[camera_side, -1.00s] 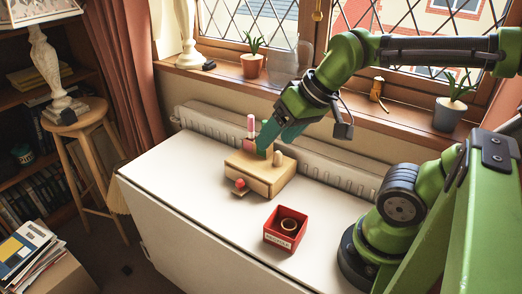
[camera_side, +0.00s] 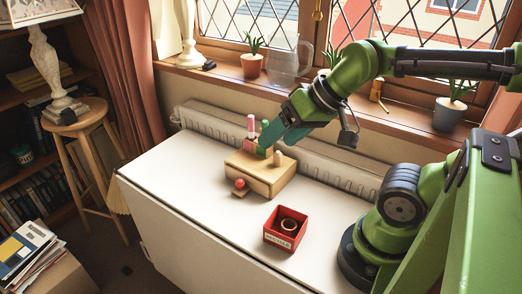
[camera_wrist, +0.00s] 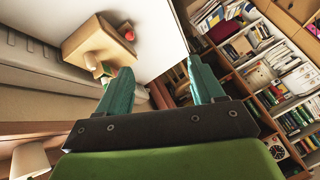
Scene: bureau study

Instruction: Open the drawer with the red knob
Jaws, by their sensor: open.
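A pale wooden box (camera_side: 262,170) stands on the white table, and a red knob (camera_side: 240,183) sits low on its front-left side. The small wooden part at the knob juts out from the box. In the wrist view the box (camera_wrist: 92,36) is at the upper left, with the red knob (camera_wrist: 129,36) at its right side. My gripper (camera_side: 271,146) is open above the back of the box, apart from the red knob. In the wrist view its teal fingers (camera_wrist: 159,68) are spread with nothing between them. The fingers partly hide the objects on top of the box.
Pink (camera_side: 251,124) and wooden (camera_side: 278,157) pieces stand on the box. A red labelled tray (camera_side: 270,238) holding a round ring is in front, to the right. A radiator (camera_side: 330,171) and windowsill run behind. The table's left side is clear.

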